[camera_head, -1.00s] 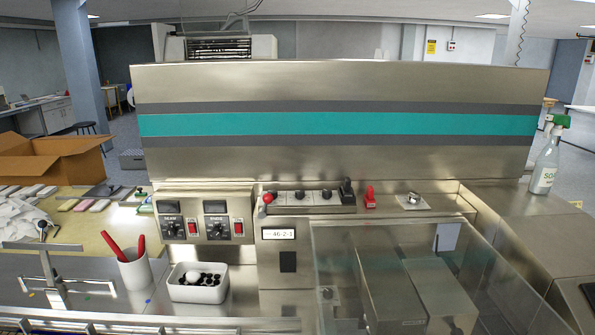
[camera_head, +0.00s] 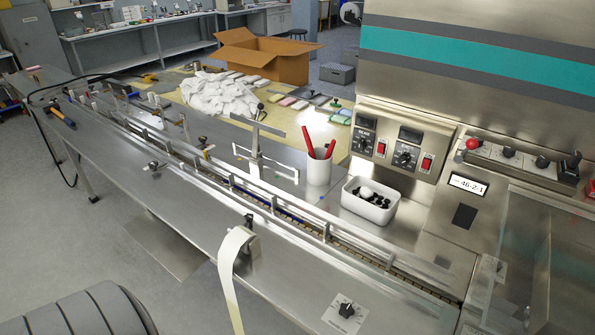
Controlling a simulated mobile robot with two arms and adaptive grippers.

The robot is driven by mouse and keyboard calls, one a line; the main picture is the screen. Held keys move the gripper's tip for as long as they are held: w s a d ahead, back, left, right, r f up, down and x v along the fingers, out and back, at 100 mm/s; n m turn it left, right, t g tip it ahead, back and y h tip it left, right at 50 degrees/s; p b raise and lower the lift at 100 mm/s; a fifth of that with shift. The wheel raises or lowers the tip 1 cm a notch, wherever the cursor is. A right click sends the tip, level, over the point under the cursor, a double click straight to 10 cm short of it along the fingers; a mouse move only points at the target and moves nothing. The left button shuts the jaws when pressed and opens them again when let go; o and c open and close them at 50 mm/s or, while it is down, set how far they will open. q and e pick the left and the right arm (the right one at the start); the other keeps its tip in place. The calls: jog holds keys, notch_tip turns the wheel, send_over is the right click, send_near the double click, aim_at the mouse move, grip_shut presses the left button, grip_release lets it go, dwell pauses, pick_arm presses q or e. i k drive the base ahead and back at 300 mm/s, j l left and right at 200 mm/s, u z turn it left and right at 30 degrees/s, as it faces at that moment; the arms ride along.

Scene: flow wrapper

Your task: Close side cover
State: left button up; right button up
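A clear see-through cover (camera_head: 520,265) stands at the right edge over the steel flow wrapper (camera_head: 450,245). Only its left part is in view, and I cannot tell whether it is the side cover or whether it is open or shut. Neither of my grippers is in view.
A long conveyor (camera_head: 255,195) with guide rails runs from the far left to the machine. A white tub (camera_head: 370,203) and a white cup (camera_head: 319,168) with red-handled items stand behind it. A cardboard box (camera_head: 265,60) and white cloths (camera_head: 218,95) lie farther back. Floor is clear at left.

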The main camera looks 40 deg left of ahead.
aim_at(177, 255)
jog(key=u, duration=2.1)
jog(key=i+j+z, duration=0.45)
jog(key=j, duration=0.3)
jog(key=j+z, duration=0.25)
jog(key=j, duration=0.15)
